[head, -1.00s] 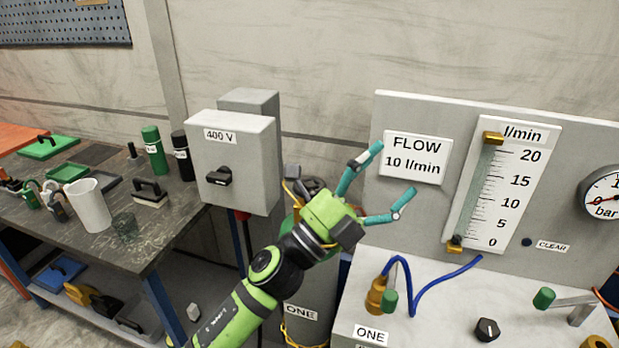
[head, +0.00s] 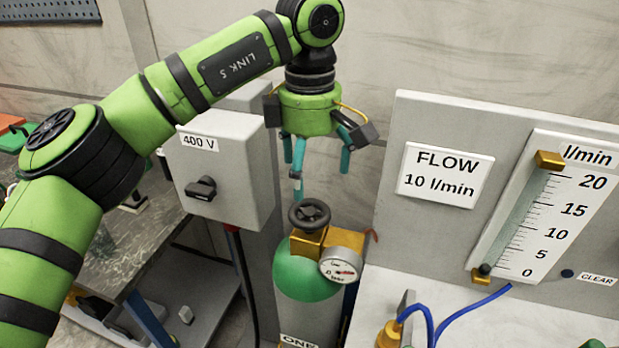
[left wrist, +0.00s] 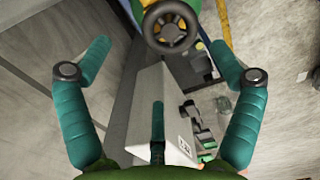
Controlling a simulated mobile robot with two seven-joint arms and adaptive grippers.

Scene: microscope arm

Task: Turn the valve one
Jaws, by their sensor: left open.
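The valve of cylinder ONE is a dark round handwheel (head: 310,214) on a brass block (head: 308,243) atop a green-shouldered gas cylinder (head: 298,277) labelled ONE. A small round gauge (head: 341,265) sits beside the block. My left gripper (head: 315,178) points down above the handwheel, with teal fingers spread open and empty. Its fingertips are apart from the wheel. In the left wrist view the handwheel (left wrist: 170,28) shows at the top, beyond the open fingers (left wrist: 160,60). My right gripper is not in view.
A grey 400 V box (head: 226,165) with a black switch stands left of the cylinder. On the right is a panel with a FLOW 10 l/min sign (head: 445,175) and a flow scale (head: 550,210). A blue hose (head: 465,308) lies on the bench below.

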